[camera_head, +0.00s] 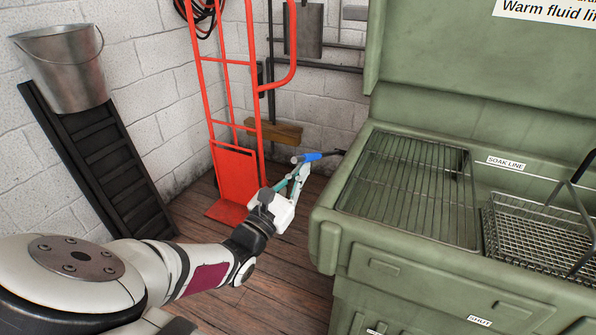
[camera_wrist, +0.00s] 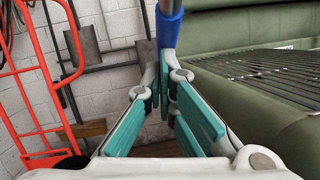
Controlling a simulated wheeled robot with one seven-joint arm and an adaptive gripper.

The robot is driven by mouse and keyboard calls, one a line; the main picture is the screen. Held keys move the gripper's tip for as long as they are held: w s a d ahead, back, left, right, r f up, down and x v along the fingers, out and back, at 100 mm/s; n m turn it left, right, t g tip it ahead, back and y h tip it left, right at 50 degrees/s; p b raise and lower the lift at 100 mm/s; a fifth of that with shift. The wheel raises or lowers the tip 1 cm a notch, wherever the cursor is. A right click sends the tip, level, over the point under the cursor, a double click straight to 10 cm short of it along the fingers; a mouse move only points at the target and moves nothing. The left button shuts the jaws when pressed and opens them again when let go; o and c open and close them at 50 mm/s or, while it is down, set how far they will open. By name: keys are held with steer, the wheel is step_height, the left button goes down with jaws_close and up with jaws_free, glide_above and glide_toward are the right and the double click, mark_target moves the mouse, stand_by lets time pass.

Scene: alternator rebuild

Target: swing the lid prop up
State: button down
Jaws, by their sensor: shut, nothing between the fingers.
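The lid prop shows as a dark rod with a blue sleeve (camera_head: 313,157) at the left rear corner of the green washer tank (camera_head: 330,215). In the wrist view the blue sleeve (camera_wrist: 169,28) stands upright at the top middle, just beyond the fingertips. My gripper (camera_head: 301,165) is at the sleeve, left of the tank. In the wrist view my gripper (camera_wrist: 161,92) has its teal finger pads together at the tips, with nothing between them. Whether the tips touch the sleeve I cannot tell. The green lid (camera_head: 480,70) stands raised.
A wire rack (camera_head: 410,190) and a mesh basket (camera_head: 540,235) sit in the tank top. A red hand truck (camera_head: 235,175) stands behind my gripper against the wall. A metal bucket (camera_head: 65,70) is at far left. Wooden floor is open left of the tank.

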steer(key=w+d+r+g+y+p, duration=0.3)
steer(key=w+r+g+p, duration=0.4)
steer(key=r+p, duration=0.6)
steer(key=w+d+r+b, duration=0.1)
steer(key=w+d+r, duration=0.1)
steer(key=w, duration=0.5)
steer(key=w+d+r+n+b, duration=0.1)
steer(key=w+d+r, duration=0.2)
steer(key=w, duration=0.4)
steer(key=shift+w+g+y, duration=0.25)
steer(key=shift+g+y, duration=0.05)
steer(key=shift+y, duration=0.1)
